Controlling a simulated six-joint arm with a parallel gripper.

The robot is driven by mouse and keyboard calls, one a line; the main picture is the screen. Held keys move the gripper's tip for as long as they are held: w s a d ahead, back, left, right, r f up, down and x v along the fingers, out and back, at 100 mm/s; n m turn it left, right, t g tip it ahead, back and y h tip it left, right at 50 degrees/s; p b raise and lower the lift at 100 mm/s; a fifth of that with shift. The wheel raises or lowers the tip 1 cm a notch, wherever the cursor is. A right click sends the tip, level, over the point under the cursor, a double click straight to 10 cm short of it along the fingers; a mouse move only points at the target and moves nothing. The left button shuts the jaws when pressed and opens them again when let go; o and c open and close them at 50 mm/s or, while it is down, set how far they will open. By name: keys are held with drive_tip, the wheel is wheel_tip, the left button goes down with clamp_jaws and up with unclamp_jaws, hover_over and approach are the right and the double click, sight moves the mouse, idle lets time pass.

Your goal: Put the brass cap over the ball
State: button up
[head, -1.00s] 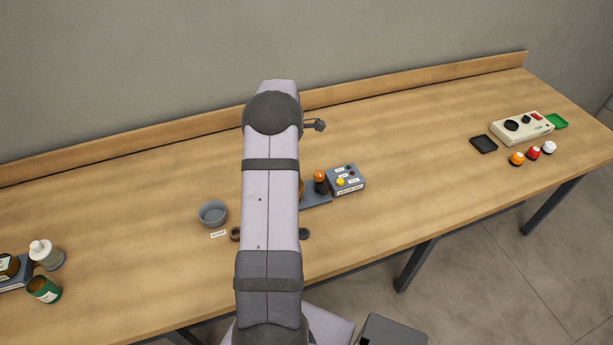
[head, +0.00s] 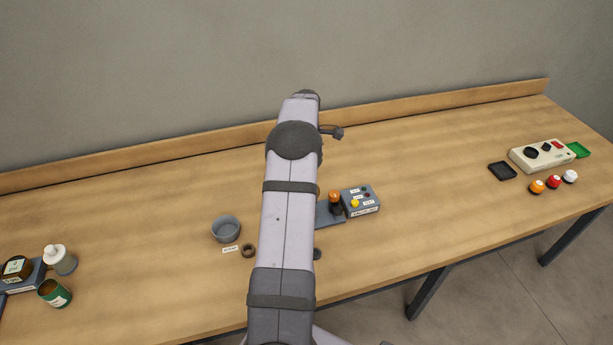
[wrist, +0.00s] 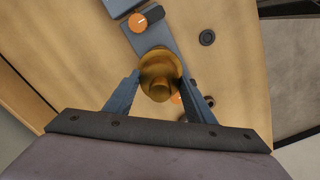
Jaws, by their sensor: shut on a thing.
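The brass cap (wrist: 158,68) is between the fingers of my gripper (wrist: 160,78) in the wrist view. The gripper is shut on it and holds it over the grey base plate (wrist: 150,38). A small orange patch (wrist: 177,99) shows beside the cap's lower edge; I cannot tell if it is the ball. An orange-topped dark post (head: 335,200) stands on the plate next to the cap; its top also shows in the wrist view (wrist: 138,22). In the head view my arm hides the gripper and nearly all of the cap.
A grey control box (head: 361,199) adjoins the plate. A grey bowl (head: 226,229) and a dark ring (head: 249,250) lie left of my arm. Bottles and a green can (head: 54,293) are far left. A cream box (head: 541,154) and several small items are far right.

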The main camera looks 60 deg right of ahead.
drive_tip(key=shift+f+b, duration=1.1)
drive_tip(key=shift+f, duration=0.65)
drive_tip(key=shift+f+b, duration=1.5)
drive_tip(key=shift+f, duration=1.3)
idle(0.9)
drive_tip(key=o, duration=1.9)
drive_tip(key=shift+c, duration=0.2)
drive_tip(key=shift+r, duration=0.15)
drive_tip(key=shift+r+p, duration=2.4)
drive_tip(key=shift+r, duration=0.95)
